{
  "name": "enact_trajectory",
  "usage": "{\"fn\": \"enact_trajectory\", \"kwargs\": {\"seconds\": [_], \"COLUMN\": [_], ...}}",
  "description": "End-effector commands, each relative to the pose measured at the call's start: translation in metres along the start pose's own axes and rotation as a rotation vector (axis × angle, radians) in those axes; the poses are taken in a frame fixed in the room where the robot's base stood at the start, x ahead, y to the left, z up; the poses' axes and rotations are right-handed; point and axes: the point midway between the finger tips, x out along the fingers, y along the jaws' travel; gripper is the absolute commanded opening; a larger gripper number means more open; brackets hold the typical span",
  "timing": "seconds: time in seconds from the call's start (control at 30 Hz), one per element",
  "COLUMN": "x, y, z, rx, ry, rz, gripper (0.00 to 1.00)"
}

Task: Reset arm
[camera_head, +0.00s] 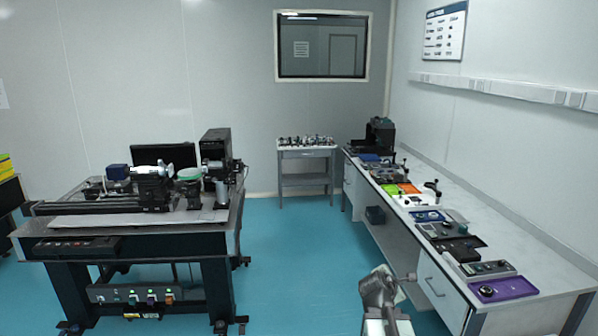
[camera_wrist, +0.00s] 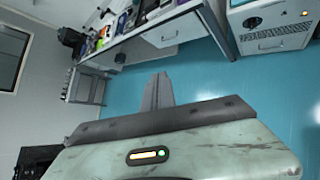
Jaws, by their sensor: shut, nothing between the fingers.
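My gripper (camera_wrist: 158,90) shows in the wrist view with its two grey fingers together, pointing out over the blue floor. Nothing is held between them. In the head view my arm (camera_head: 380,295) is at the lower middle right, beside the front of the long right bench (camera_head: 560,262). The arm appears folded there, and its fingertips are hard to make out. It looks apart from the bench drawers, though the gap is hard to judge.
An optical table (camera_head: 130,240) with instruments stands on the left. The right bench carries trays and devices, including a purple tray (camera_head: 503,289). A small white table (camera_head: 306,151) stands at the back. The blue floor (camera_head: 285,265) between them is clear.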

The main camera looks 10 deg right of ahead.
Motion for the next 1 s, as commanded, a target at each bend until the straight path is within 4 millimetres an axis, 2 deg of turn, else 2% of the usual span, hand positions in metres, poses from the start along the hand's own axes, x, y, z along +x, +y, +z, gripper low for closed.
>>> {"fn": "enact_trajectory", "kwargs": {"seconds": [0.03,0.13,0.2,0.27,0.3,0.33,0.4,0.53,0.7,1.0], "x": [-0.015,-0.049,-0.078,-0.106,-0.126,-0.137,-0.159,-0.187,-0.193,-0.192], "y": [0.01,0.016,0.01,-0.002,-0.014,-0.025,-0.047,-0.07,-0.075,-0.075], "z": [-0.046,-0.127,-0.181,-0.223,-0.246,-0.256,-0.27,-0.281,-0.281,-0.28], "rx": [0.081,0.295,0.464,0.636,0.772,0.878,1.089,1.328,1.443,1.449], "ry": [0.074,0.22,0.312,0.373,0.394,0.389,0.342,0.203,0.107,0.105], "rz": [-0.013,-0.104,-0.215,-0.358,-0.487,-0.589,-0.803,-1.045,-1.1,-1.097], "gripper": [0.0,0.0,0.0,0.0,0.0,0.0,0.0,0.0,0.0,0.0]}}
